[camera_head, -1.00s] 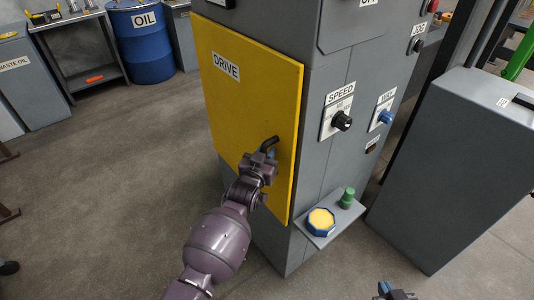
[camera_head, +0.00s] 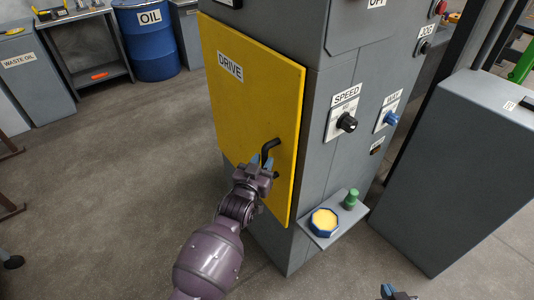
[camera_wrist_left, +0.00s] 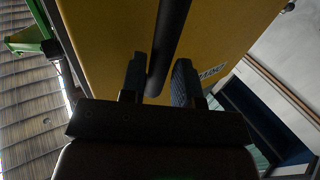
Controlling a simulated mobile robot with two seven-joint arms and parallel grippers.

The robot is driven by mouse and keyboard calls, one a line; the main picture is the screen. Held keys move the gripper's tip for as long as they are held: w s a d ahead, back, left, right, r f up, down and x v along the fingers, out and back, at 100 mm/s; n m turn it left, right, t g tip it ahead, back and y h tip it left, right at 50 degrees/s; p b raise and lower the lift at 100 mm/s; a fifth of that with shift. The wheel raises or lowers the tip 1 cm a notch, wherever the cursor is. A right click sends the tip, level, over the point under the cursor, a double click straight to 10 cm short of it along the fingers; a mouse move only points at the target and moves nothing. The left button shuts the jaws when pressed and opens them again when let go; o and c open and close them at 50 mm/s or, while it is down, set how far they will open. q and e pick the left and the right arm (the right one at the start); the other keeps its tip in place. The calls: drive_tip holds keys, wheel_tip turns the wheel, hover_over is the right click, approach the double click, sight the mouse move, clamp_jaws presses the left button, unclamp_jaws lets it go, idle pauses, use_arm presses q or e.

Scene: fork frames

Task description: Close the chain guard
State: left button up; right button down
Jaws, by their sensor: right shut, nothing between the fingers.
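The chain guard appears to be the yellow panel (camera_head: 245,105) labelled DRIVE on the grey machine's left face; I cannot tell whether it is fully flush. Its black bent handle (camera_head: 268,149) is near its right edge. My left gripper (camera_head: 262,165) is at the lower part of the handle. In the left wrist view the dark handle bar (camera_wrist_left: 170,40) runs between the two fingers (camera_wrist_left: 158,82), with a gap on the right finger's side, so the jaws look open. My right gripper (camera_head: 392,292) is at the bottom edge, mostly cut off, shut and empty, away from the panel.
The machine's right face has a SPEED knob (camera_head: 347,122), a blue knob (camera_head: 391,118) and a shelf with a yellow-topped blue button (camera_head: 324,222) and a green button (camera_head: 351,198). A grey cabinet (camera_head: 455,170) stands at right. Floor at left is clear.

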use_arm(q)
drive_tip(key=v, duration=0.4)
drive_tip(key=shift+s+f, duration=0.1)
drive_tip(key=shift+s, duration=0.05)
drive_tip(key=shift+v, duration=0.85)
use_arm(e)
drive_tip(key=shift+w+r, duration=0.4)
drive_tip(key=shift+w, duration=0.05)
